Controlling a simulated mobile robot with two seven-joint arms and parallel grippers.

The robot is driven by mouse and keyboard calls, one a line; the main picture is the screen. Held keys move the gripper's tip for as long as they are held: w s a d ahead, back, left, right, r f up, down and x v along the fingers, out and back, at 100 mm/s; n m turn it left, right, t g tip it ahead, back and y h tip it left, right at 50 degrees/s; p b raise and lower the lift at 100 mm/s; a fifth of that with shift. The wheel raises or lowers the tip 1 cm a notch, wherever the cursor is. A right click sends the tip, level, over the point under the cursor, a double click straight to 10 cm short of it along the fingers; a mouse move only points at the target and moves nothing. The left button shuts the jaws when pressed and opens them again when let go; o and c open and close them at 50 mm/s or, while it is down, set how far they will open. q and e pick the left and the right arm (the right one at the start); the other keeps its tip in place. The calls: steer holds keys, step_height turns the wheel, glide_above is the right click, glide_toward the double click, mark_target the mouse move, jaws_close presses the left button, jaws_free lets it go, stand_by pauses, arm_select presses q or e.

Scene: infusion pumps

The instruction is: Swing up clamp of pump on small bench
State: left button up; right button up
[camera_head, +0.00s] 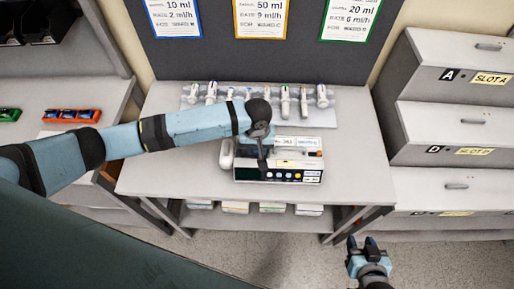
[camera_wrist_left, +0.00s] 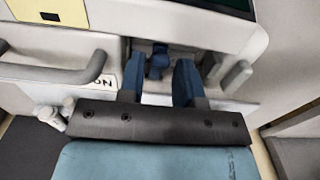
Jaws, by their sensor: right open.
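The pump (camera_head: 300,176), a white box with a dark front panel and coloured buttons, stands on the small bench (camera_head: 160,180). A pale rounded part (camera_head: 226,153) shows at its left side; I cannot tell whether this is the clamp. My left gripper (camera_head: 264,150) is over the pump's top left, and my arm hides part of the pump. In the left wrist view its two blue fingers (camera_wrist_left: 158,82) are apart, close to the pump's body, with a dark blue part (camera_wrist_left: 157,62) beyond the gap. My right gripper (camera_head: 364,244) is open and empty, low in front of the bench's right side.
Several syringes (camera_head: 285,102) stand in a rack behind the pump. Drawers (camera_head: 450,130) stand at the right. Green and orange trays (camera_head: 72,116) lie on the left counter. The bench's right part is bare. Boxes (camera_head: 272,208) sit on its lower shelf.

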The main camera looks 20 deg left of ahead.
arm_select(q)
steer(key=shift+f, duration=0.85)
arm_select(e)
steer(key=shift+w, duration=0.25)
arm_select(q)
steer(key=shift+c, duration=0.5)
arm_select(e)
steer(key=shift+s+f, duration=0.1)
arm_select(q)
jaws_close()
arm_select(e)
steer(key=shift+a, duration=0.1)
